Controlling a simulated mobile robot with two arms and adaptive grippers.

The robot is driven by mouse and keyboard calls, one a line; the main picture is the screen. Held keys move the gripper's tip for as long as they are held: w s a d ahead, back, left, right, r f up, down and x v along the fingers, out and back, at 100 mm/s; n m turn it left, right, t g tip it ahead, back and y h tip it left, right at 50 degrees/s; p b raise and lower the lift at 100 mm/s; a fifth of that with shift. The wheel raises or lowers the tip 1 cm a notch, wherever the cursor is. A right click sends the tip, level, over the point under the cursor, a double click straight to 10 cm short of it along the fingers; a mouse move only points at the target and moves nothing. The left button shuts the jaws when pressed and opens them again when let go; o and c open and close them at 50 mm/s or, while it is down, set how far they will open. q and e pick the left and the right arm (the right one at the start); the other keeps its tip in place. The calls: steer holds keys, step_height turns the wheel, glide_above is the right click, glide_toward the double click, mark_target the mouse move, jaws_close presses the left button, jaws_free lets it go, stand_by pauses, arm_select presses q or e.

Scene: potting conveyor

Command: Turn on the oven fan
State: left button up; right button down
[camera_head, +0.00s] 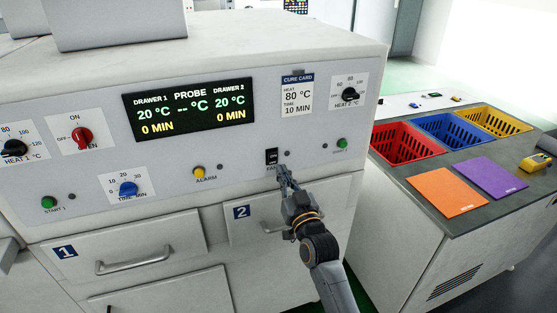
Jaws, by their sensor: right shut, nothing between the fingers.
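The oven (200,62) is a white cabinet with a sloped control panel. Its black fan rocker switch (272,156) sits on a small white plate right of the amber alarm button, with its label partly covered by my gripper. My right gripper (283,171) is shut and empty, its fingertips just below and right of the switch. I cannot tell whether the fingertips touch the panel. The switch's on or off position is too small to read. The red oven knob (83,135) is at the left of the panel. My left gripper is not in view.
The display (190,104) is lit, showing 20 °C and 0 MIN for both drawers. Drawer handles (133,261) jut out below the panel. At right, a bench holds red (403,142), blue (451,130) and yellow (497,120) baskets, with orange (446,191) and purple (490,177) sheets in front.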

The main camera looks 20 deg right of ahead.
mark_target(275, 154)
steer(key=shift+w+r+p, duration=0.2)
steer(key=shift+w+p, duration=0.05)
steer(key=shift+w, duration=0.8)
steer(key=shift+w+r+p, duration=0.15)
steer(key=shift+w+p, duration=0.1)
steer(key=shift+w, duration=0.75)
steer(key=shift+r, duration=0.1)
steer(key=p, duration=0.2)
steer(key=r+g+p, duration=0.1)
steer(key=p, duration=0.2)
steer(key=shift+w+r, duration=0.2)
steer(key=shift+r, duration=0.05)
steer(key=shift+f, duration=0.15)
